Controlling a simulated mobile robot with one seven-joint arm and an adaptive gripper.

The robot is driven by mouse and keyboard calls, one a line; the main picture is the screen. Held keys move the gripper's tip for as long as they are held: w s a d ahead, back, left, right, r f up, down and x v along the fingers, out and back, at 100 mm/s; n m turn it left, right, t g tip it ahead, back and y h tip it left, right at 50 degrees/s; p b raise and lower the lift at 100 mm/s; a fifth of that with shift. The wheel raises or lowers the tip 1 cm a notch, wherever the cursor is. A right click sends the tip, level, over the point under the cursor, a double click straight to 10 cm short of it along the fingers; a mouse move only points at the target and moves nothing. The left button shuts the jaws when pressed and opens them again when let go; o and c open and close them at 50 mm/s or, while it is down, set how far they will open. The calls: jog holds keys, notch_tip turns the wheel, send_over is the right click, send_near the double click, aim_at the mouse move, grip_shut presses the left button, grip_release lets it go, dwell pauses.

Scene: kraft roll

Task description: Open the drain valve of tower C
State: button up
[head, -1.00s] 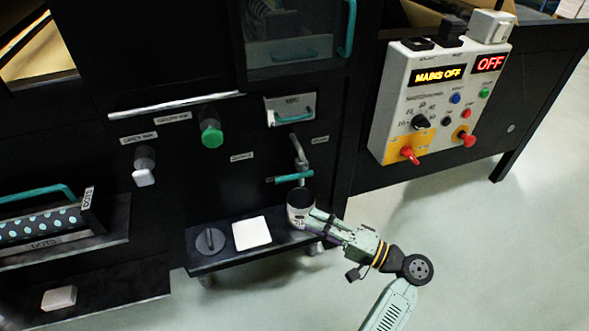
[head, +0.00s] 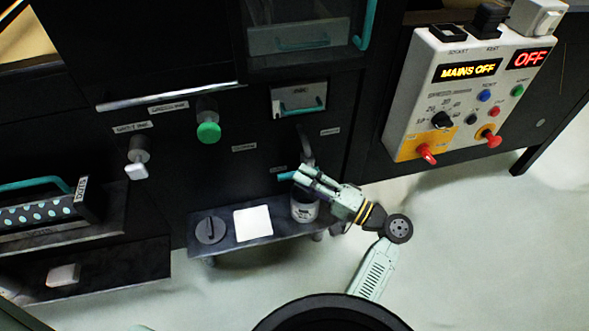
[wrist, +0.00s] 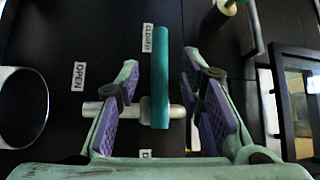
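The drain valve has a teal bar handle (wrist: 161,75) on a pale metal stem (wrist: 105,108) in the wrist view. The handle lies alongside the CLOSED label (wrist: 147,38); the OPEN label (wrist: 79,76) is to the left. My gripper (wrist: 163,88) is open, with its purple-padded fingers on either side of the handle and a visible gap on both sides. In the head view my gripper (head: 302,178) is at the valve and hides most of it; only a teal handle end (head: 285,176) and the metal pipe (head: 306,147) show. I cannot read a tower name.
A cup (head: 304,208) stands below my gripper on a low dark shelf (head: 232,243), beside a white pad (head: 253,223) and a grey round lid (head: 210,230). A control box (head: 465,95) reading MAINS OFF and OFF is at upper right. Open floor lies in front.

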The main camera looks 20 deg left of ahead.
jog(key=shift+p+x, duration=0.3)
jog(key=shift+x, duration=1.45)
jog(key=shift+c, duration=0.6)
grip_shut()
